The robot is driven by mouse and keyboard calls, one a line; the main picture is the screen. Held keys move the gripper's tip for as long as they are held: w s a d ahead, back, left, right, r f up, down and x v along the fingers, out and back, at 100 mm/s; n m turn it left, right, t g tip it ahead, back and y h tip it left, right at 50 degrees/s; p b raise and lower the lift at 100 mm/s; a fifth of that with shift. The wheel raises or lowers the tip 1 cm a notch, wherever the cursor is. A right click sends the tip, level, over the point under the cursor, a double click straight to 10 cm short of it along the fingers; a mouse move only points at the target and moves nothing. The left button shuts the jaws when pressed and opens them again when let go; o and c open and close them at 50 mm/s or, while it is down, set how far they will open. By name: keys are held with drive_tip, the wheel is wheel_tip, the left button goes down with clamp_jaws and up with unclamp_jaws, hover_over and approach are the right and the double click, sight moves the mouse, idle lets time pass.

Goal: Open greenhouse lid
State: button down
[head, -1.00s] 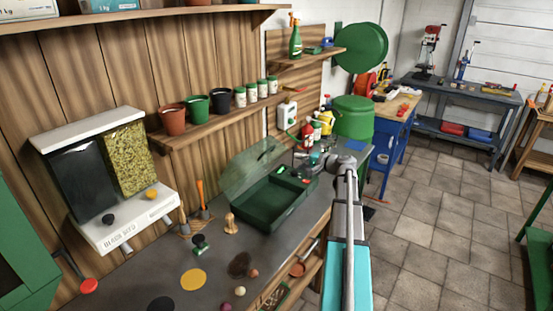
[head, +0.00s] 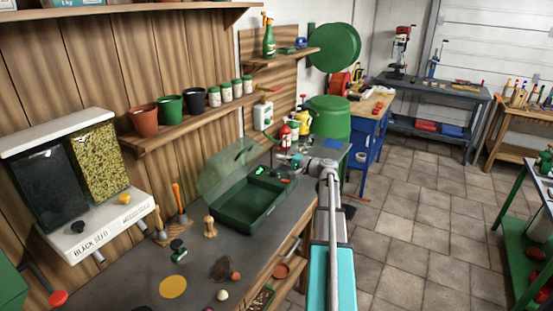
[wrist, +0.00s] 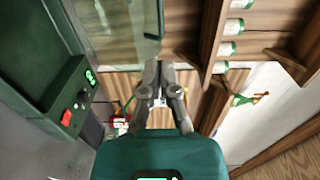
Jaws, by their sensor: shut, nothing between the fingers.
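The greenhouse is a dark green tray (head: 262,222) on the grey workbench. Its clear, green-edged lid (head: 225,168) stands raised and tilted at the tray's back left side, so the tray is open and looks empty. A small panel with a green display (head: 260,171) sits at the tray's far end. My gripper (head: 281,158) is just beyond that end, apart from the lid. In the wrist view my gripper (wrist: 158,68) is shut and empty. The lid (wrist: 120,30) shows to its upper left, and the tray's panel with a red button (wrist: 66,118) to its left.
Pots and jars stand on the wall shelf (head: 165,130) behind the bench. A seed dispenser (head: 80,190) hangs at left. A red bottle (head: 285,135) stands beyond my gripper. Small tools and a yellow disc (head: 173,286) are at the near left. The tiled floor at right is clear.

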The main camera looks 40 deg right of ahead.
drive_tip(key=x, duration=1.2)
drive_tip(key=shift+w, duration=0.4)
drive_tip(key=shift+r, duration=0.15)
